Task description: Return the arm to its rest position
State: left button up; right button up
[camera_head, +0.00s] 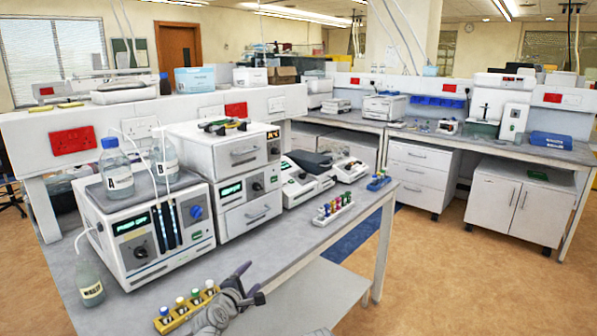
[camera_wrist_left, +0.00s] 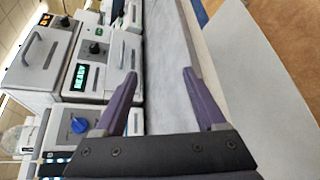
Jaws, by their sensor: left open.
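My left gripper (camera_head: 254,283) is low in the head view, above the front edge of the lab bench (camera_head: 290,238), just right of a yellow vial rack (camera_head: 172,324). In the left wrist view its two purple fingers (camera_wrist_left: 160,74) stand wide apart with nothing between them. Beyond them is the bare bench top, with instruments to the left. Part of my left arm shows at the bottom edge of the head view. My right gripper is not in view.
A pump instrument (camera_head: 140,262) with bottles A (camera_head: 117,180) and B (camera_head: 163,163) stands at left, a waste bottle (camera_head: 90,285) beside it. A white vial rack (camera_head: 334,214) and a blue rack (camera_head: 378,183) stand farther along the bench. Floor at right (camera_head: 450,280) is clear.

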pick_arm(q)
jog(key=s+d+f+m+g, duration=0.2)
jog(key=s+f+m+g, duration=0.5)
jog(key=s+f+m, duration=0.35)
jog(key=s+a+f+m+g+y, duration=0.3)
jog(key=s+a+f+m+g, duration=0.25)
jog(key=s+m, duration=0.35)
jog(key=s+d+r+m+g+y+p, duration=0.1)
jog(key=s+d+r+m+p, duration=0.1)
jog(key=d, duration=0.3)
jog(key=s+d+r+m+g+p, duration=0.1)
jog(key=s+d+r+m+p, duration=0.1)
jog(key=s+d+r+p, duration=0.3)
jog(key=shift+d+y, duration=0.4)
jog(key=shift+d, duration=0.15)
jog(key=shift+s, duration=0.1)
